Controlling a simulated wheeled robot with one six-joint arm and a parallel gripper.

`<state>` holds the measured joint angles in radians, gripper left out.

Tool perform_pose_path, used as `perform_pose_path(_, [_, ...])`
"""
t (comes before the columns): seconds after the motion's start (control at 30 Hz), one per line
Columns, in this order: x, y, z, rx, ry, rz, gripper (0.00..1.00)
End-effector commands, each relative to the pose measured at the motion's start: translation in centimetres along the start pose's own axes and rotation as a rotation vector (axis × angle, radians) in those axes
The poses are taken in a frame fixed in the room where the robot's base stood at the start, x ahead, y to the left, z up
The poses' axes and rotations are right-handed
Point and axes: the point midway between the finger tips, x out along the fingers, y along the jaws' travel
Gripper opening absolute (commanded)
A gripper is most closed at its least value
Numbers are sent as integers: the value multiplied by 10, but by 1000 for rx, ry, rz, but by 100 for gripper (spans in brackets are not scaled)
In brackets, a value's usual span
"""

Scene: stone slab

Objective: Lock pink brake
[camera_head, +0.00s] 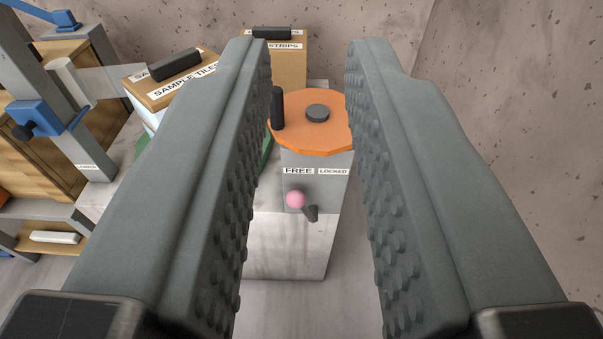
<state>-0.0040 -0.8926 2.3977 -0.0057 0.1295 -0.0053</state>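The pink brake knob (296,199) sits on the front of a grey block, on a short dark lever (311,213). It lies below the FREE label (298,171), left of the LOCKED label (333,171). Above it is an orange turntable disc (312,130) with a dark upright handle (277,108) and a grey round hub (317,111). My gripper (305,45) is open and empty. Its two fingers frame the knob in the picture, and neither touches it.
A box labelled SAMPLE TILES (184,77) and a box labelled STRIPS (289,67) stand behind to the left. A grey frame with a blue clamp (40,117) and wooden crates are at the far left. A speckled wall (520,120) is on the right.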

Motion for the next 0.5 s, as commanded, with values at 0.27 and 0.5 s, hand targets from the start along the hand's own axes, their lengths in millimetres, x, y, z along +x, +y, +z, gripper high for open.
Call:
perform_pose_path(0.27, [43,-15,32,-131,-175,-46,0])
perform_pose_path(0.5, [85,-33,71,-300,-372,-106,0])
